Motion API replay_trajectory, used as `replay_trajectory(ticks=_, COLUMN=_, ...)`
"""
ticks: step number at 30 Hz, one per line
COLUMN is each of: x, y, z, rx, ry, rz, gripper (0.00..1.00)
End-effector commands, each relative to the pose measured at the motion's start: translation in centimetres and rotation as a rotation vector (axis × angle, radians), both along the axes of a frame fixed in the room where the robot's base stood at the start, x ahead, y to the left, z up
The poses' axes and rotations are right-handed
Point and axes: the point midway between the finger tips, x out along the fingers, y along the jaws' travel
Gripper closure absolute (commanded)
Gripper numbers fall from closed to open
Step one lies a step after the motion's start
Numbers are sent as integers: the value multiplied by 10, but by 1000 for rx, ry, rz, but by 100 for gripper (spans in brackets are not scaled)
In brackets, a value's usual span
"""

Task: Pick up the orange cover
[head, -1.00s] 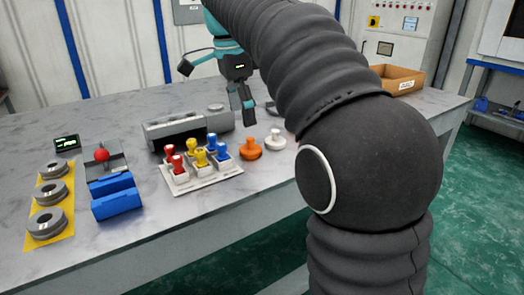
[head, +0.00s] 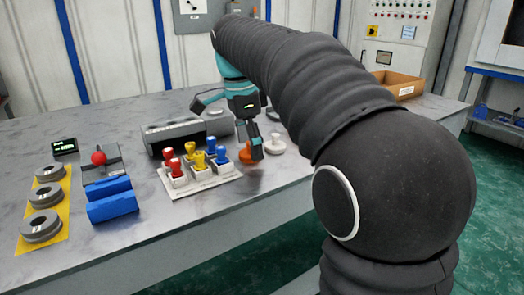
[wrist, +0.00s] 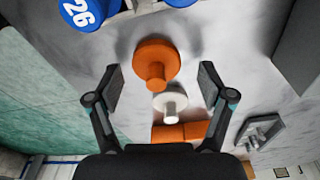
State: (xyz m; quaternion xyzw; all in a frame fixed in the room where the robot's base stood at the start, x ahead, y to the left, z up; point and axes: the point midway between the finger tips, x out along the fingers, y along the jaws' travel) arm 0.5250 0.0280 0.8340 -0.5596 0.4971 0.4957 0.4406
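The orange cover (wrist: 155,62) is a round disc with a knob on top, upright on the grey table. In the wrist view it lies between and a little beyond my fingertips, with a gap on each side. My gripper (wrist: 160,83) is open and empty. In the head view my gripper (head: 250,143) hangs pointing down over the orange cover (head: 242,155) and hides part of it. Whether the fingers touch it cannot be told there.
A similar white cover (head: 275,145) stands close to the right. A white tray (head: 205,184) with red, yellow and blue knobbed pieces is just left. A grey block (head: 160,137) stands behind it. A cardboard box (head: 402,82) is at the far right. The table front is clear.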

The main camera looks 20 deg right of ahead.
Motion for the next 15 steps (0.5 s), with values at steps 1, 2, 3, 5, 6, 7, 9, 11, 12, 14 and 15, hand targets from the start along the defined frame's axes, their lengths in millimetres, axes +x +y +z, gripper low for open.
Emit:
replay_trajectory(ticks=1, x=0, y=0, z=0, rx=0, ry=0, rz=0, gripper=36)
replay_trajectory(ticks=2, x=0, y=0, z=0, rx=0, ry=0, rz=0, gripper=43)
replay_trajectory(ticks=3, x=0, y=0, z=0, rx=0, ry=0, rz=0, gripper=53)
replay_trajectory(ticks=5, x=0, y=0, z=0, rx=0, ry=0, rz=0, gripper=68)
replay_trajectory(ticks=6, x=0, y=0, z=0, rx=0, ry=0, rz=0, gripper=75)
replay_trajectory(ticks=7, x=0, y=0, z=0, rx=0, ry=0, rz=0, gripper=75)
replay_trajectory(ticks=9, x=0, y=0, z=0, rx=0, ry=1, rz=0, gripper=75)
replay_trajectory(ticks=11, x=0, y=0, z=-1, rx=0, ry=1, rz=0, gripper=75)
replay_trajectory(ticks=12, x=0, y=0, z=-1, rx=0, ry=1, rz=0, gripper=75)
replay_trajectory(ticks=14, x=0, y=0, z=-1, rx=0, ry=1, rz=0, gripper=75)
replay_trajectory(ticks=15, x=1, y=0, z=-1, rx=0, ry=1, rz=0, gripper=75)
